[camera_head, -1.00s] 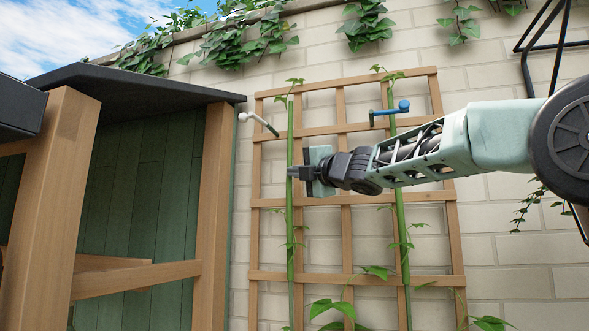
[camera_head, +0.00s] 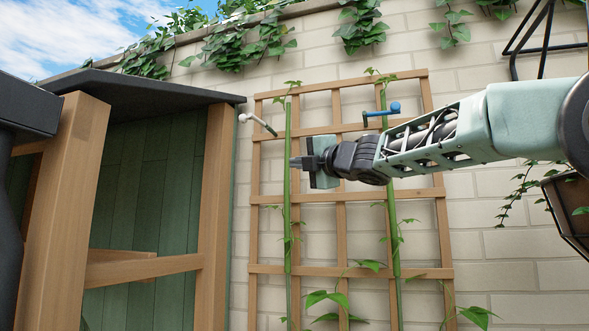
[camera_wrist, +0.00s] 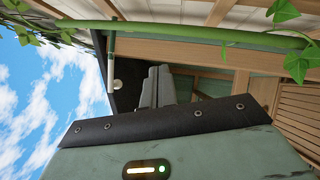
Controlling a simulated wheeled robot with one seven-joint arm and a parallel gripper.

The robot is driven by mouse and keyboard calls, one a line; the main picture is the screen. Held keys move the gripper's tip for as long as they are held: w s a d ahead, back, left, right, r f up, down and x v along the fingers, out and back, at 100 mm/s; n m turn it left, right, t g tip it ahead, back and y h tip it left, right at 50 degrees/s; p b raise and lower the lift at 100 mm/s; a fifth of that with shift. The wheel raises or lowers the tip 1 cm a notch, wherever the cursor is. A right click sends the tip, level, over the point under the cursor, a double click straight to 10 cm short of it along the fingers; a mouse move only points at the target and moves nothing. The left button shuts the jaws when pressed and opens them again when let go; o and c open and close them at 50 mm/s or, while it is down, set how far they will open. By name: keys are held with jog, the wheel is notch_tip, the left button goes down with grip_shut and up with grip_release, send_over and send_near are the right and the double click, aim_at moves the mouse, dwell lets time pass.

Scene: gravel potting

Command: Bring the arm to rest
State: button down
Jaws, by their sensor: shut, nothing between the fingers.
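My gripper (camera_head: 298,162) is shut and empty. In the head view it points left, in front of the wooden trellis (camera_head: 340,131), near the left green stem (camera_head: 288,215). My arm comes in from the right edge, almost level. In the wrist view the shut fingers (camera_wrist: 157,86) show beyond the gripper body, and a green stem (camera_wrist: 200,31) crosses the top of the picture. I cannot tell whether the gripper touches the stem.
A blue-ended peg (camera_head: 394,108) and a white-ended peg (camera_head: 243,117) show near the stem tops. A wooden shelter (camera_head: 217,190) with a dark roof stands left. A brick wall (camera_head: 520,240) is behind. A black bracket (camera_head: 545,50) hangs upper right.

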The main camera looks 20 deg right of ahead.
jog(key=r+b+v, duration=0.1)
jog(key=v, duration=0.6)
jog(key=shift+s, duration=0.35)
jog(key=s+a+f+m+g+h+b, duration=0.15)
jog(key=a+f+m, duration=0.25)
jog(key=f, duration=0.9)
jog(key=s+a+f+m+g+h+b, duration=0.1)
jog(key=s+a+f+m+g+b, duration=0.2)
jog(key=f, duration=0.9)
jog(key=a+f+m+g+h+b, duration=0.25)
jog(key=a+f+m, duration=0.2)
jog(key=f, duration=0.85)
jog(key=s+a+f+m+g+b, duration=0.1)
jog(key=s+f+m+g, duration=0.15)
jog(key=s+f, duration=0.45)
jog(key=s+a+f+m+g+b, duration=0.1)
jog(key=s+f+g+b, duration=0.2)
jog(key=f, duration=0.6)
jog(key=s+f+m+g+h, duration=0.1)
jog(key=s+f+g, duration=0.2)
jog(key=s+f, duration=0.3)
jog(key=s+d+f+m+g+b, duration=0.1)
jog(key=s+f+g, duration=0.2)
jog(key=s, duration=1)
notch_tip(320, 180, down, 4)
jog(key=shift+d+r+m+h, duration=0.1)
jog(key=shift+d+m+h, duration=0.2)
jog(key=shift+h, duration=0.1)
jog(key=shift+s, duration=0.1)
